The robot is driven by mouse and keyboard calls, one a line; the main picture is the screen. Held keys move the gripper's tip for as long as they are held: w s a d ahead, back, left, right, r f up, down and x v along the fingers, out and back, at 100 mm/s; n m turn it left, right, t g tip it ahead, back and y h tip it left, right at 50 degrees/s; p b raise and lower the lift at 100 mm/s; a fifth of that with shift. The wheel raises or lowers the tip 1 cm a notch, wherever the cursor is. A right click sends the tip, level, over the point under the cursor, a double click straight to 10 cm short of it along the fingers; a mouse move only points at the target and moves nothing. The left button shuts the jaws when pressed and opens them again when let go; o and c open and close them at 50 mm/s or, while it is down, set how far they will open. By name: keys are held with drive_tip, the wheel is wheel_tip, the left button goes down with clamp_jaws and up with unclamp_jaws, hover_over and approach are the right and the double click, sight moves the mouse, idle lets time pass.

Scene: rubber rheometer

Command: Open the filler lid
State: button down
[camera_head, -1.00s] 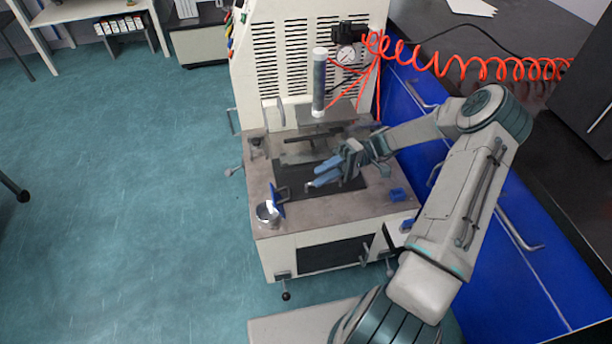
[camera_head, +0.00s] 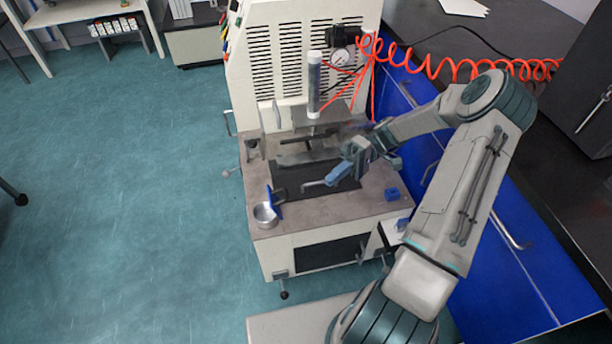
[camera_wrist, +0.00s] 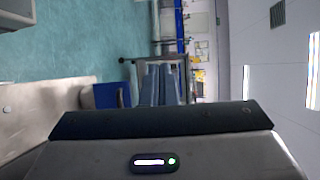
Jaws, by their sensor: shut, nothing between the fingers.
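A small round metal cup (camera_head: 264,215) stands at the front left corner of the machine's top. A blue flap (camera_head: 275,203) stands up beside its rim, tilted, and I take this for the filler lid. The cup's mouth looks uncovered. My gripper (camera_head: 330,182) is shut and empty above the dark plate, to the right of the flap and apart from it. A thin grey bent bar shows at its fingertips; I cannot tell whether it touches them. In the wrist view the blue fingers (camera_wrist: 161,84) lie together, with a blue piece (camera_wrist: 110,95) to their left.
A clear upright cylinder (camera_head: 314,84) and a coiled orange hose (camera_head: 460,66) are behind my gripper. Open floor (camera_head: 120,210) lies to the left.

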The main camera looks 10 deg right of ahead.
drive_tip(key=s+a+f+n+g+h+p, duration=0.15)
drive_tip(key=a+n+h+p, duration=0.4)
drive_tip(key=a+h, duration=0.55)
drive_tip(key=w+a+r+n+t+h+p, duration=0.3)
drive_tip(key=a+t+h, duration=0.2)
drive_tip(key=a, duration=0.1)
drive_tip(key=w+a+r+n+t+h+p, duration=0.3)
drive_tip(key=a+n+t+h, duration=0.1)
drive_tip(key=a+t, duration=0.1)
hover_over(275, 201)
drive_tip(key=shift+g, duration=0.25)
wheel_tip(275, 201, down, 10)
drive_tip(key=shift+s+f, duration=0.1)
drive_tip(key=shift+f, duration=0.05)
drive_tip(key=shift+d+f, duration=0.35)
drive_tip(key=shift+d, duration=0.1)
